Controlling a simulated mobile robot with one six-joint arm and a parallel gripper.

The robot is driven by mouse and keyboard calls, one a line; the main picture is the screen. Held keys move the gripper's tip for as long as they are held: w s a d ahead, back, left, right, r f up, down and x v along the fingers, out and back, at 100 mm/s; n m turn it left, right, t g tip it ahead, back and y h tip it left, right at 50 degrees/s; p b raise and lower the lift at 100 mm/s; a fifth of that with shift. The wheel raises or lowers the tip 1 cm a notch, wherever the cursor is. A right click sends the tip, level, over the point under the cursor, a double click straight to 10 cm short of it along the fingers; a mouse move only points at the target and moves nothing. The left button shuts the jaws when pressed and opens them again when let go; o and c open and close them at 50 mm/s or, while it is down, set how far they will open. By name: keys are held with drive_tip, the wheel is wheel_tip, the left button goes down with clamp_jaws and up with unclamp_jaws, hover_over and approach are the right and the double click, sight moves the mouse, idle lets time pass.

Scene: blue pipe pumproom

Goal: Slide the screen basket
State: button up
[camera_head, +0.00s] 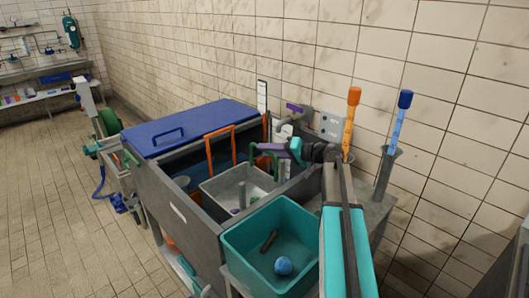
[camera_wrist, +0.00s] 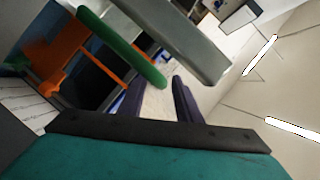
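A light grey basket (camera_head: 207,191) sits in the open part of the grey tank (camera_head: 185,218), with small upright grey pieces inside. I cannot tell for certain that it is the screen basket. A green handle (camera_head: 277,158) rises by its back right side and shows large as a green bar in the wrist view (camera_wrist: 122,45). An upright orange handle (camera_head: 232,128) stands behind the basket; orange bars also show in the wrist view (camera_wrist: 58,58). My gripper (camera_head: 272,147) is beside the green handle. In the wrist view its dark purple fingers (camera_wrist: 156,98) are apart, with nothing clearly held.
A blue lid (camera_head: 195,123) covers the tank's left part. A teal bin (camera_head: 240,237) with a blue ball (camera_head: 283,265) and a dark piece stands in front. Orange (camera_head: 350,122) and blue-capped (camera_head: 398,120) tools stand at right. The tiled wall is close behind.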

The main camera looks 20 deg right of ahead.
drive_tip(key=b+v, duration=0.2)
drive_tip(key=v, duration=1)
